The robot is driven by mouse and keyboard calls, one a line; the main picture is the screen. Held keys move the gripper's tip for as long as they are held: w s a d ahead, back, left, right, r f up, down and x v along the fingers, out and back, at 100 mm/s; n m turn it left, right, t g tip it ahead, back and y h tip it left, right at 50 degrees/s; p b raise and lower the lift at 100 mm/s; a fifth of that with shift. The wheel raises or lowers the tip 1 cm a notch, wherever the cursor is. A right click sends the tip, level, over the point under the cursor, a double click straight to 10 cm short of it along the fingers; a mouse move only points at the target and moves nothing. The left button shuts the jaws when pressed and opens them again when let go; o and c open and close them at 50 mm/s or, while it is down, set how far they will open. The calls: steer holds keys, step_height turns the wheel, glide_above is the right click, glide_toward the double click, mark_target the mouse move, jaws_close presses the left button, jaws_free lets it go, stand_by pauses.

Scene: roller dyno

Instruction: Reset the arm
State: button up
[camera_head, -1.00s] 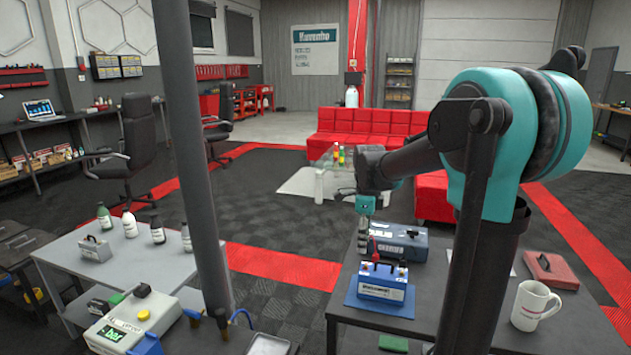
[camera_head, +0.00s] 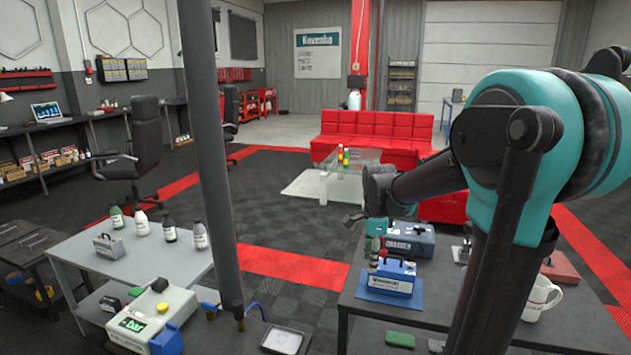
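My arm reaches in from the right side of the head view, with its teal and black joints large in front. My gripper (camera_head: 375,252) hangs down from the wrist, above the left side of a blue and white battery-like box (camera_head: 395,278). The fingertips are small and dark, so I cannot tell whether they are open or shut, or whether they touch the box. The box sits on a blue mat (camera_head: 364,292) on the dark right-hand table (camera_head: 360,316).
A blue-grey case (camera_head: 412,240) stands behind the box. A grey table (camera_head: 75,247) at left holds bottles. A dark pole (camera_head: 211,150) crosses the view.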

steer(key=s+d+f+n+t, duration=0.1)
steer(key=s+f+n, duration=0.4)
steer(key=s+n, duration=0.3)
steer(key=s+d+f+n+t, duration=0.1)
steer(key=s+f+n+t, duration=0.1)
steer(key=s+f+n, duration=0.4)
steer(key=s+n, duration=0.3)
steer(key=shift+s+d+f, duration=0.2)
steer(key=shift+d+f, duration=0.1)
steer(key=shift+w+d+r, duration=0.25)
steer(key=shift+w+r, duration=0.05)
